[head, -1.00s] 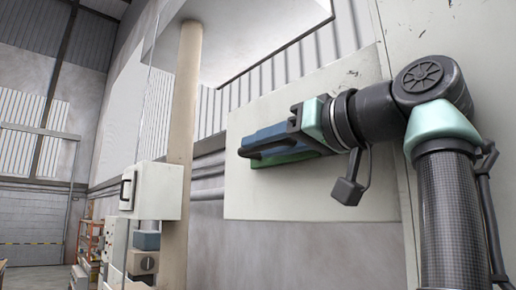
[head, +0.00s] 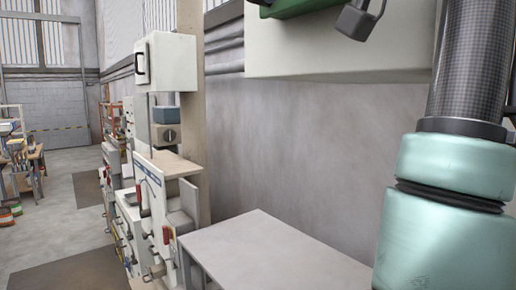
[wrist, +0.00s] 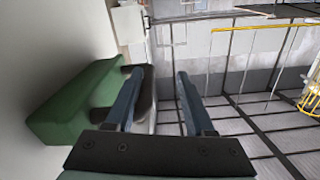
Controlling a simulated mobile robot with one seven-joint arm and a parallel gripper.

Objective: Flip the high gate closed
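A green block-shaped fitting (wrist: 75,105) with a dark handle-like part (wrist: 147,105) stands out from the pale panel in the wrist view. I cannot tell for certain whether it is the high gate. My gripper (wrist: 159,74) has two blue fingers, spread apart. The left finger overlaps the dark part, which shows partly between the fingers; contact cannot be told. The right finger is clear of it.
The pale panel (head: 330,45) hangs on the wall at upper right. Below it is a grey tabletop (head: 270,250). A white control box (head: 172,62) and a machine with red-handled levers (head: 150,195) stand left of it. Open floor (head: 55,230) lies further left.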

